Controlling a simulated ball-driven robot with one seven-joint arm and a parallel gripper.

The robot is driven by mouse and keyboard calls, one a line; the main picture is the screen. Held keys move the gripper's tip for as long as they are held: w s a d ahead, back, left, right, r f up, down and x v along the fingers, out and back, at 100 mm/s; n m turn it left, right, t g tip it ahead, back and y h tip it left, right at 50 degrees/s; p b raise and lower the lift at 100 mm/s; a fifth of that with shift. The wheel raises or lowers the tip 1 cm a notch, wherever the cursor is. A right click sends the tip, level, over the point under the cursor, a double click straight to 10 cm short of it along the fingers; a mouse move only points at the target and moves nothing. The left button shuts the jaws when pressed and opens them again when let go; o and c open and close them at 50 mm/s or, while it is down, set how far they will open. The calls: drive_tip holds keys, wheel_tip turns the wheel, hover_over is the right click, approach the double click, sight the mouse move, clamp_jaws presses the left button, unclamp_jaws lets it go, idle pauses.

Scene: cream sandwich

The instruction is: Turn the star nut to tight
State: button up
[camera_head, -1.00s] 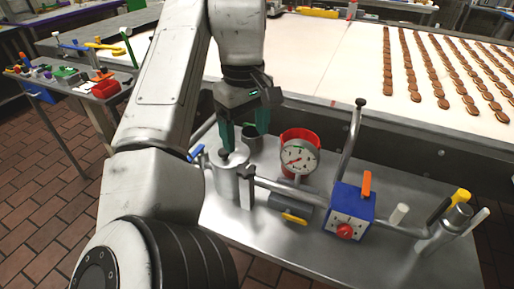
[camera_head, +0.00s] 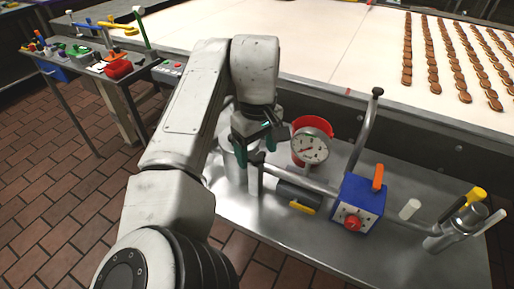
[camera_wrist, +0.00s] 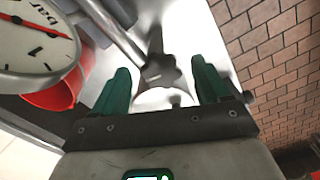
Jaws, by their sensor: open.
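The star nut (camera_wrist: 165,72) is a dark grey, lobed knob in the wrist view, at the end of a metal pipe. It lies ahead of and between my green fingers, with clear space on both sides. My gripper (camera_wrist: 160,88) is open and empty. In the head view my gripper (camera_head: 256,153) points down over the dark top of a metal post at the pipe's left end. There the fingers partly hide that top, and I cannot make out the nut's shape or whether the fingers touch it.
A round pressure gauge (camera_head: 311,146) and a red bucket (camera_head: 317,124) stand just right of my gripper. A blue box (camera_head: 357,203) with a red knob and orange lever sits farther right. A metal cylinder (camera_head: 232,160) stands close on the left. The steel bench (camera_head: 300,235) is bare in front.

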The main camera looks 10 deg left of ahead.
drive_tip(key=c, duration=1)
drive_tip(key=shift+c, duration=0.2)
